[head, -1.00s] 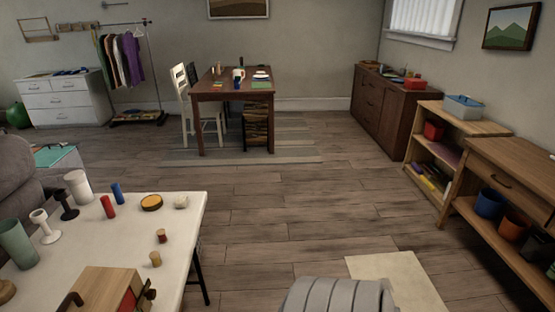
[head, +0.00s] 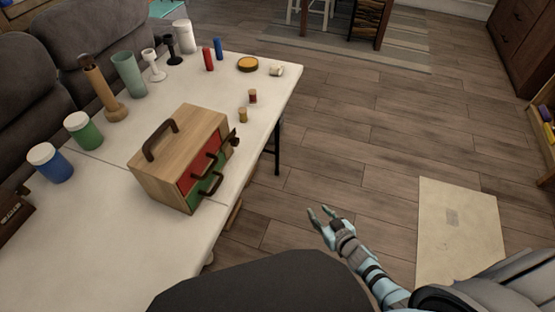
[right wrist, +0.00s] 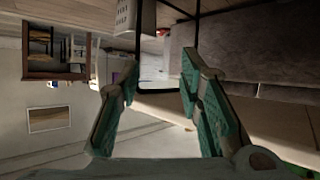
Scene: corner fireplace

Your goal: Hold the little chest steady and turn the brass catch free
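The little chest (head: 155,183) is a light wooden box with a dark carry handle on top, standing on the white table near its front edge. My right gripper (head: 318,212) is open and empty, right of the table and apart from the chest. The right wrist view also shows its fingers (right wrist: 155,68) spread with nothing between. My left gripper is not in view.
The white table (head: 95,240) also bears a blue jar (head: 52,165), a green jar (head: 84,133), a wooden mill-like piece (head: 105,90), cups and two small spools (head: 243,117). A grey sofa (head: 100,40) stands behind. The floor right of the table is clear around a pale mat (head: 455,225).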

